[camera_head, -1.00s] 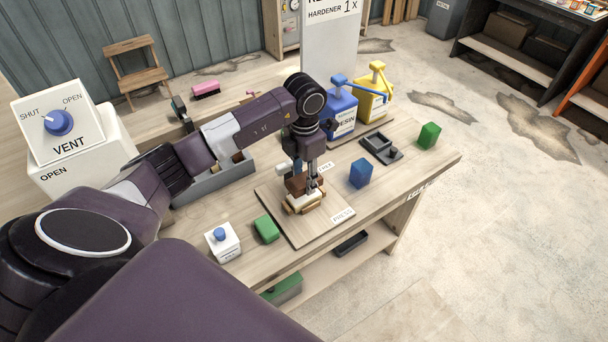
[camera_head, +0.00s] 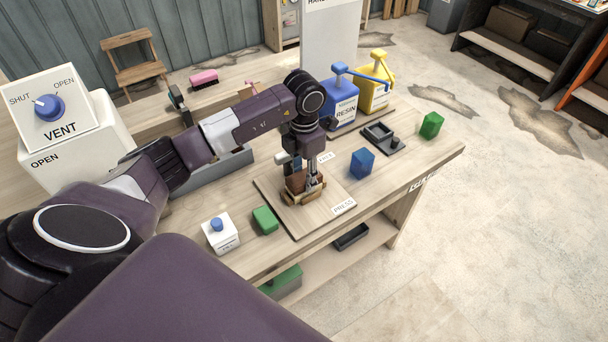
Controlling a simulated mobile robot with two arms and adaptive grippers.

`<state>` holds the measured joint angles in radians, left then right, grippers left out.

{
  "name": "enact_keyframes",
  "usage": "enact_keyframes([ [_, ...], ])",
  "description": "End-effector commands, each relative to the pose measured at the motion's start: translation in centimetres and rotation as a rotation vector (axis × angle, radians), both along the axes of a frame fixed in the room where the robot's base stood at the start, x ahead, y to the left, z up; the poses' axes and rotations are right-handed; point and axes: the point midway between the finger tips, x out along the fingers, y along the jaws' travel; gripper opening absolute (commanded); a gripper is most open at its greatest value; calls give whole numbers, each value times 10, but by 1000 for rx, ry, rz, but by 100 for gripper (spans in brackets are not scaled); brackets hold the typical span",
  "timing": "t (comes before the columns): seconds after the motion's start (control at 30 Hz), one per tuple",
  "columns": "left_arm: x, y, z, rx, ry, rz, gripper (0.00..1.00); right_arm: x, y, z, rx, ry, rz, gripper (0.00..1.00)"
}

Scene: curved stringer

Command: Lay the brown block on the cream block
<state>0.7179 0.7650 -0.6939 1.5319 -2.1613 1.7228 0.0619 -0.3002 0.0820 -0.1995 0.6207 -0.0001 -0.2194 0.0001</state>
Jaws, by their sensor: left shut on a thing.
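My left gripper (camera_head: 304,172) points straight down over the wooden press board (camera_head: 278,207) and is shut on the brown block (camera_head: 296,183). The brown block is low, within a small group of light tan wooden pieces (camera_head: 296,201) on the board. The cream block cannot be made out clearly; the fingers, the brown block and the tan pieces hide that spot. I cannot tell whether the brown block touches what is under it. My right gripper is not in view.
A green block (camera_head: 265,220) and a white box with a blue knob (camera_head: 221,235) stand left of the board. A blue block (camera_head: 362,164), dark tray (camera_head: 382,139) and another green block (camera_head: 432,125) are to the right. Blue (camera_head: 340,102) and yellow (camera_head: 374,92) dispensers stand behind.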

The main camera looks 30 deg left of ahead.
Motion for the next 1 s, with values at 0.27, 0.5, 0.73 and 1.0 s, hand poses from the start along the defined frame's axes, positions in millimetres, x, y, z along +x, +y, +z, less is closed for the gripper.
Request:
enact_keyframes([
  [0.27,0,0,0,0,-1,0,11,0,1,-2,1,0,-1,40],
  [0.5,0,0,0,0,0,0,11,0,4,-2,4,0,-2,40],
  [0.73,0,0,-3,0,0,0,11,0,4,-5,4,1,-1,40],
  [1.0,0,0,-6,0,-1,0,11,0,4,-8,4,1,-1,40],
])
